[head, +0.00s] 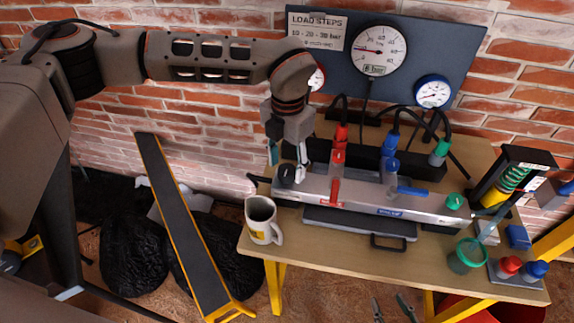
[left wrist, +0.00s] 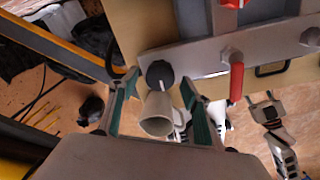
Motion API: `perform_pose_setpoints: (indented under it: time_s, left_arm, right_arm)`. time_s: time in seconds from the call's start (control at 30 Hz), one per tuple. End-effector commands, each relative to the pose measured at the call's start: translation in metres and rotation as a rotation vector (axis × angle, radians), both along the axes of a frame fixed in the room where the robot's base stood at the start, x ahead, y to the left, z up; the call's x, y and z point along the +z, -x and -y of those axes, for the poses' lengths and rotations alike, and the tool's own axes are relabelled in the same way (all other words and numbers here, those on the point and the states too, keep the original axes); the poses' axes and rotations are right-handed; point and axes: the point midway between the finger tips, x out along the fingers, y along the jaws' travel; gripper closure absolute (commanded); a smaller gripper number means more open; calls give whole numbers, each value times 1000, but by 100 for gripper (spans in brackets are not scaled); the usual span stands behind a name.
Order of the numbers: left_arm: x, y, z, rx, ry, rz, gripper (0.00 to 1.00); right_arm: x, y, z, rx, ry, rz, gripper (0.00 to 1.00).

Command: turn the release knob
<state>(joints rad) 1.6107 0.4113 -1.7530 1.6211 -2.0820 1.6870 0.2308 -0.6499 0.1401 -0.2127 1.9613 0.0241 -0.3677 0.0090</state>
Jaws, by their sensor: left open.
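The black round knob (head: 286,174) sits at the left end of the silver manifold (head: 322,189) on the bench; it also shows in the left wrist view (left wrist: 159,75). I take it as the release knob, but no label on it is readable. My left gripper (head: 288,158) is open, pointing down at the knob. In the left wrist view its teal-padded fingers stand on either side of the knob; I cannot tell whether they touch it. My right gripper (head: 391,305) shows only its fingertips, apart and empty, at the bottom edge in front of the bench.
A mug (head: 262,221) stands just in front of the knob, close to my left gripper. A gauge panel (head: 440,60) stands behind.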

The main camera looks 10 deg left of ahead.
Motion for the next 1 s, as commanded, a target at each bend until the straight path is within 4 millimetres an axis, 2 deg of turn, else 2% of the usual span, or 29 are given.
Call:
perform_pose_setpoints:
  time_s: [0.13, 0.4, 0.43, 0.57, 1.0]
  left_arm:
    - [-9, 0, 0, 0, 1, 0, 52]
    - [-10, 0, 0, -1, 0, 1, 52]
    - [-10, 0, 0, -1, 0, 1, 57]
    - [-10, 0, 0, -1, 1, 0, 90]
    - [-10, 0, 0, 58, 0, 1, 90]
  right_arm:
    - [0, 0, 0, 0, 0, 0, 60]
    - [0, 0, 0, 0, 0, 0, 60]
    - [0, 0, 0, 0, 0, 0, 60]
    - [0, 0, 0, 0, 0, 1, 60]
    - [1, -1, 0, -1, 0, 2, 60]
